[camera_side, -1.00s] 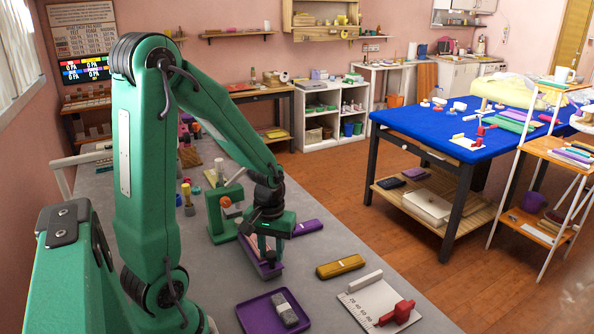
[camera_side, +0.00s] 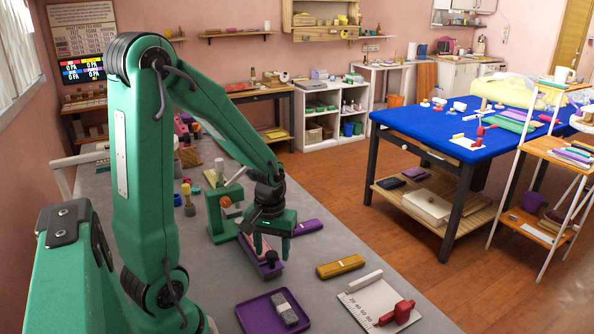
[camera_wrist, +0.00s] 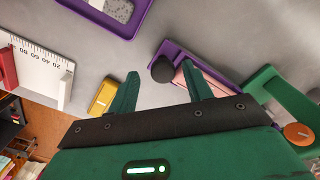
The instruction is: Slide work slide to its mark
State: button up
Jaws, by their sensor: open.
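The work slide, a pinkish block with a round black knob (camera_wrist: 162,69), sits in a purple rail (camera_wrist: 172,48) on the grey bench. In the side view the knob (camera_side: 271,257) is near the front end of the rail. My gripper (camera_wrist: 160,72) is open and empty. In the side view my gripper (camera_side: 272,250) hangs just above and behind the knob. In the wrist view the knob shows between the fingertips, nearer the right finger. The fingers hide part of the slide, and I cannot make out its mark.
A purple tray with a grey block (camera_side: 285,308), a yellow case (camera_side: 340,266) and a white scale board with a red handle (camera_side: 398,313) lie nearby. A green press with an orange knob (camera_side: 226,202) stands just left of the rail. Bare bench lies in front of the rail.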

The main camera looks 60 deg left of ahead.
jog(key=shift+r, duration=3.65)
jog(key=s+d+r+m+t, duration=0.3)
jog(key=d+r+m+t, duration=0.2)
jog(key=d+r+m, duration=0.4)
jog(key=shift+s+d+r+t, duration=0.3)
jog(key=shift+d+r, duration=0.3)
jog(key=shift+d, duration=0.6)
jog(key=shift+o, duration=0.2)
